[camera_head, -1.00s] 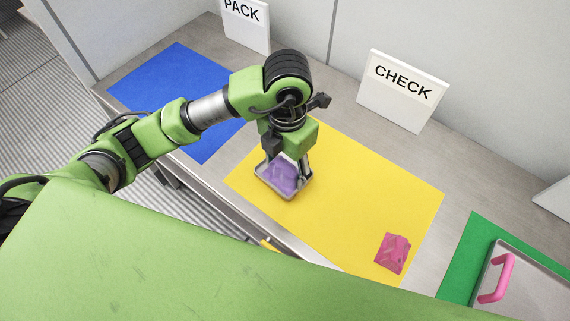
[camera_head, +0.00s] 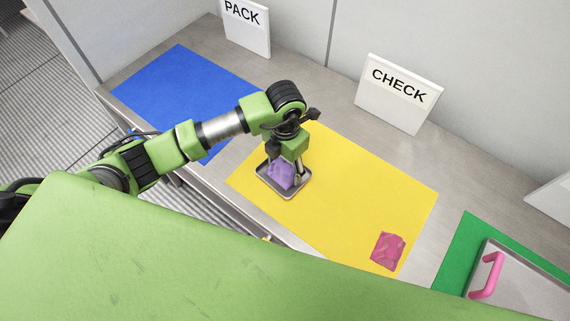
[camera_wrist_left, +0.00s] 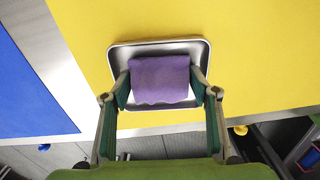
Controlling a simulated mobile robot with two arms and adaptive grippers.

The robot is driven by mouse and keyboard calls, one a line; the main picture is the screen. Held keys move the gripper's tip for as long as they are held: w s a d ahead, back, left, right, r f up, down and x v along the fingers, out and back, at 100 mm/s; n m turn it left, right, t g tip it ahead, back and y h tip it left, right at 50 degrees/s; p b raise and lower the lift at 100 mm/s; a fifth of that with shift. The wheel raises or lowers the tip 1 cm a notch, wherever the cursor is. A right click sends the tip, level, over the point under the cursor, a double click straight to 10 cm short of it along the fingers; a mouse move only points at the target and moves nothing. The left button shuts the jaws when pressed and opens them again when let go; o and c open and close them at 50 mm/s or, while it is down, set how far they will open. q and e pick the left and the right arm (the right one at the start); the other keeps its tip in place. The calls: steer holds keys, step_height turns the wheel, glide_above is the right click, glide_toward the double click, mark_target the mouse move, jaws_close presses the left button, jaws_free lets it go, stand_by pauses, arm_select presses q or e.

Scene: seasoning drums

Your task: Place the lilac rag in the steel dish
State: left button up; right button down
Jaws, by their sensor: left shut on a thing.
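The lilac rag (camera_head: 280,174) is between the fingers of my left gripper (camera_head: 283,172), which is shut on it. In the left wrist view the rag (camera_wrist_left: 159,80) spans the gap between both fingertips of the gripper (camera_wrist_left: 161,90). The steel dish (camera_head: 294,193) is a shallow square tray on the yellow mat, directly below the rag. Its rim (camera_wrist_left: 205,46) also shows around the rag in the left wrist view. I cannot tell whether the rag touches the dish floor. My right gripper is not in view.
The yellow mat (camera_head: 350,200) is mostly clear, with a pink cloth (camera_head: 388,251) at its right. A blue mat (camera_head: 180,90) lies left. A tray with a pink handle (camera_head: 487,275) is on the green mat (camera_head: 455,255). PACK (camera_head: 246,28) and CHECK (camera_head: 396,93) signs stand behind.

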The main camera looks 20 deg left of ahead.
mark_target(285, 164)
arm_select(q)
steer(key=shift+f, duration=0.1)
steer(key=o, duration=0.7)
steer(key=shift+r, duration=0.45)
step_height(285, 164, up, 11)
steer(key=b, duration=0.3)
steer(key=shift+r, duration=0.2)
